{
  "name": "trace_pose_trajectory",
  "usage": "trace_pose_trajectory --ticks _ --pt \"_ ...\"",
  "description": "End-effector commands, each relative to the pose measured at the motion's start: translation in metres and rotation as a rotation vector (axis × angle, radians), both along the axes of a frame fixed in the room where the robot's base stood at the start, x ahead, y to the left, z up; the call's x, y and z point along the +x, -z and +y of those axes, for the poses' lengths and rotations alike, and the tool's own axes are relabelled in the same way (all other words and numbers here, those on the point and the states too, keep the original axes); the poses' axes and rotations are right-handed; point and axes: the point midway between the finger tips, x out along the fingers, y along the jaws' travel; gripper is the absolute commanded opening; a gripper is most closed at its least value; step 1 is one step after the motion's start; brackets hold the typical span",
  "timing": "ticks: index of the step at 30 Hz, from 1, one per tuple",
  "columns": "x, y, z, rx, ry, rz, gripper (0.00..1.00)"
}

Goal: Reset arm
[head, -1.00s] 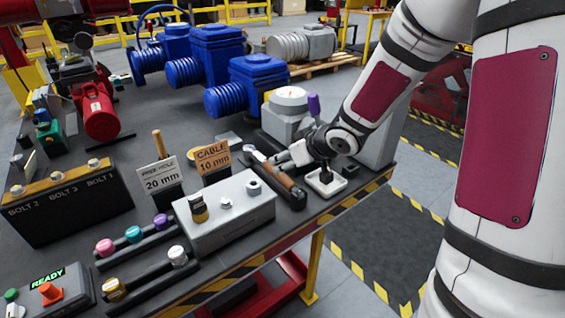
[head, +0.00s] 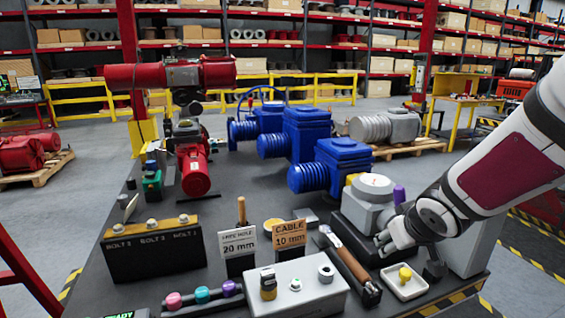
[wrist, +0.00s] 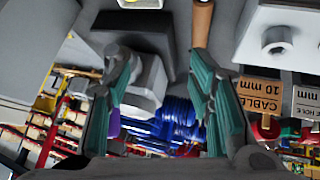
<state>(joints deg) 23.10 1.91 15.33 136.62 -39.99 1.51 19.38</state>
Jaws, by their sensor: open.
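My arm comes in from the right in the head view. My gripper (head: 392,238) is over the right part of the dark bench, in front of the grey unit with a round white top (head: 372,187) and its purple knob (head: 399,195). In the wrist view my gripper (wrist: 160,95) shows two teal fingers spread apart with nothing between them. A small white tray (head: 393,289) with a yellow piece (head: 405,273) stands below and to the right of the gripper.
A wooden-handled tool (head: 350,262) lies left of the tray. A grey box (head: 297,298), the CABLE sign (head: 289,233), the bolt block (head: 152,250) and blue actuators (head: 330,165) crowd the bench. Yellow rails (head: 80,100) stand behind.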

Motion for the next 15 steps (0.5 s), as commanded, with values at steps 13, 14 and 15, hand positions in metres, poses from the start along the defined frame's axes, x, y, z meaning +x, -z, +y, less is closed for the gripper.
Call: trace_pose_trajectory --ticks 13,14,15 --pt "-0.171 -0.087 0.016 0.016 0.226 0.167 0.48" --pt "-0.184 -0.089 0.021 0.033 0.228 0.182 0.48" --pt "-0.199 -0.09 0.027 0.058 0.227 0.203 0.48"
